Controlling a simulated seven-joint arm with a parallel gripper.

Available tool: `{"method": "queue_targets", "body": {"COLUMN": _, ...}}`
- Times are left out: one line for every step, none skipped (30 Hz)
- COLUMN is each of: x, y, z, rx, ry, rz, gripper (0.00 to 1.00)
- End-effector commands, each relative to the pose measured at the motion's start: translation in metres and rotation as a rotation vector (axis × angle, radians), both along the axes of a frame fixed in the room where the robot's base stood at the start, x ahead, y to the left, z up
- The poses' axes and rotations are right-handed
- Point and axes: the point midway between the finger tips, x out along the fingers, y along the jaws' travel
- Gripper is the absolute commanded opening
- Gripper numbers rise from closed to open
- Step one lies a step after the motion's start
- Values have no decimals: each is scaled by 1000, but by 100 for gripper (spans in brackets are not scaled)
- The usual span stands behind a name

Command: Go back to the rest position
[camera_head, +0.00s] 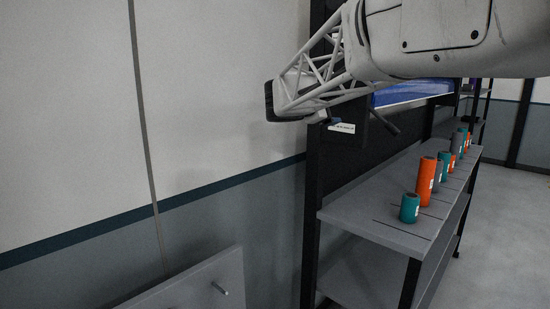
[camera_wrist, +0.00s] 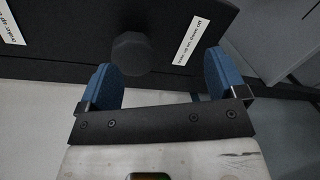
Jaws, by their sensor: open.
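My gripper (camera_wrist: 160,80) shows in the wrist view with its two blue finger pads wide apart. It is open, and nothing is held between the pads. A dark round knob (camera_wrist: 131,53) on a black panel (camera_wrist: 70,35) lies beyond the fingers; I cannot tell how far off it is. In the head view my arm reaches in from the top right, in front of the black rack (camera_head: 313,190). The fingertips are not clear there.
A grey shelf (camera_head: 360,210) at the right carries several orange, teal and grey rolls (camera_head: 426,182). A blue sheet (camera_head: 410,92) lies behind my arm. White labels (camera_wrist: 192,40) are on the black panel. A grey board (camera_head: 195,285) stands at the bottom. Floor is clear at right.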

Motion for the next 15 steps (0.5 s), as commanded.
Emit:
{"method": "queue_targets", "body": {"x": -14, "y": -7, "z": -5, "rx": 40, "ry": 4, "rz": -15, "gripper": 90}}
{"method": "queue_targets", "body": {"x": -22, "y": -11, "z": -10, "rx": 70, "ry": 8, "rz": -25, "gripper": 90}}
{"method": "queue_targets", "body": {"x": -35, "y": -17, "z": -17, "rx": 112, "ry": 12, "rz": -40, "gripper": 90}}
{"method": "queue_targets", "body": {"x": -45, "y": -22, "z": -23, "rx": 147, "ry": 16, "rz": -53, "gripper": 90}}
{"method": "queue_targets", "body": {"x": -55, "y": -27, "z": -30, "rx": 181, "ry": 21, "rz": -67, "gripper": 90}}
{"method": "queue_targets", "body": {"x": -70, "y": -32, "z": -39, "rx": 232, "ry": 26, "rz": -86, "gripper": 90}}
{"method": "queue_targets", "body": {"x": -82, "y": -36, "z": -46, "rx": 271, "ry": 30, "rz": -102, "gripper": 90}}
{"method": "queue_targets", "body": {"x": -94, "y": -40, "z": -53, "rx": 311, "ry": 32, "rz": -118, "gripper": 90}}
{"method": "queue_targets", "body": {"x": -110, "y": -44, "z": -63, "rx": 363, "ry": 37, "rz": -139, "gripper": 90}}
{"method": "queue_targets", "body": {"x": -122, "y": -48, "z": -71, "rx": 402, "ry": 41, "rz": -156, "gripper": 90}}
{"method": "queue_targets", "body": {"x": -134, "y": -50, "z": -78, "rx": 441, "ry": 42, "rz": -174, "gripper": 90}}
{"method": "queue_targets", "body": {"x": -150, "y": -53, "z": -88, "rx": 493, "ry": 45, "rz": -196, "gripper": 90}}
{"method": "queue_targets", "body": {"x": -162, "y": -55, "z": -96, "rx": 532, "ry": 47, "rz": -213, "gripper": 90}}
{"method": "queue_targets", "body": {"x": -174, "y": -57, "z": -103, "rx": 571, "ry": 48, "rz": -230, "gripper": 90}}
{"method": "queue_targets", "body": {"x": -190, "y": -59, "z": -114, "rx": 622, "ry": 50, "rz": -255, "gripper": 90}}
